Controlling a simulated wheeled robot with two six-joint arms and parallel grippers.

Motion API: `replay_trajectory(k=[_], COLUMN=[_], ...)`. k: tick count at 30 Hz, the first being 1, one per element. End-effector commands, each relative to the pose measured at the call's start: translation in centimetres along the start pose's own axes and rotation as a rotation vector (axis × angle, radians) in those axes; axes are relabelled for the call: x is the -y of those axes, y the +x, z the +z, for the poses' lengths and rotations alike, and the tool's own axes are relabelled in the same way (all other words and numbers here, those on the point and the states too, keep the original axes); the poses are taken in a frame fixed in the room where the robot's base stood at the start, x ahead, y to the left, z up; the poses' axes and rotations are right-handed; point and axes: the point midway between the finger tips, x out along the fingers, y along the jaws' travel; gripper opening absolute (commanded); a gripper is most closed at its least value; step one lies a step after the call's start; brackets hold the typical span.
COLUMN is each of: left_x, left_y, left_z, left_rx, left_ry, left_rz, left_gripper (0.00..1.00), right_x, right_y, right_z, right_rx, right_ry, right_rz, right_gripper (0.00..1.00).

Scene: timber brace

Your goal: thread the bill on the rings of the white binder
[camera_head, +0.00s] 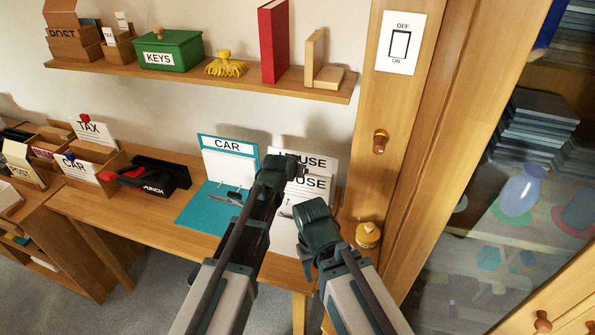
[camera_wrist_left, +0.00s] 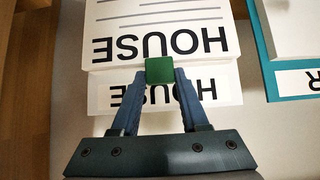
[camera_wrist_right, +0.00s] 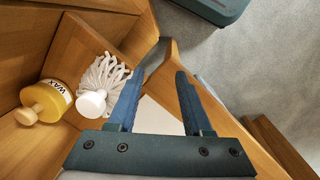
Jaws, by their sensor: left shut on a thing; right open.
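The white binder (camera_head: 283,238) lies open on the desk, its upright cover (camera_head: 318,160) marked HOUSE. My left gripper (camera_head: 302,170) is shut on a green tab (camera_wrist_left: 160,70) at the edge of a white sheet, the bill (camera_head: 313,190), also marked HOUSE. The bill, with grey lines, shows in the left wrist view (camera_wrist_left: 165,28), in front of the binder cover (camera_wrist_left: 105,95). My right gripper (camera_head: 287,212) is open and empty by the binder's right side; it also shows in the right wrist view (camera_wrist_right: 158,85). The arms hide much of the binder, and its rings cannot be made out.
A teal binder (camera_head: 193,210) marked CAR stands open just left. A black punch (camera_head: 155,180) lies further left. A yellow wax jar (camera_head: 368,235) stands right of the desk, near a wooden post. A shelf (camera_head: 200,78) runs above.

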Motion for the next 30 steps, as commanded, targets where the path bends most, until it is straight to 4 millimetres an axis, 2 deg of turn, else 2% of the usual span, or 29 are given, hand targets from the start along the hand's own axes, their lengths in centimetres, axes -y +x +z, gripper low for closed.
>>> replay_trajectory(k=[11, 12, 17, 23, 27, 30], left_x=[-0.01, -0.01, -0.01, 0.0, 0.0, 0.0], left_y=[0.16, 0.16, 0.16, 0.16, 0.17, 0.17], left_z=[-0.17, -0.17, -0.16, -0.15, -0.13, -0.14], left_rx=[-0.001, -0.001, -0.001, 0.0, 0.001, 0.0], left_ry=[0.0, 0.0, 0.0, 0.0, 0.0, 0.0], left_rz=[0.0, 0.0, 0.0, 0.0, 0.0, 0.0], left_gripper=[0.0, 0.5, 0.78, 0.79, 1.0, 1.0], right_x=[0.0, 0.0, 0.0, 0.0, 0.0, 0.0], right_y=[-0.01, -0.01, -0.01, 0.0, 0.0, 0.0], right_z=[0.0, 0.0, 0.0, 0.0, 0.0, 0.0], right_rx=[0.0, 0.0, 0.0, 0.0, 0.0, 0.0], right_ry=[0.0, 0.0, 0.0, 0.0, 0.0, 0.0], right_rz=[0.0, 0.0, 0.0, 0.0, 0.0, 0.0], right_gripper=[0.5, 0.5, 0.5, 0.5, 0.5, 0.5])
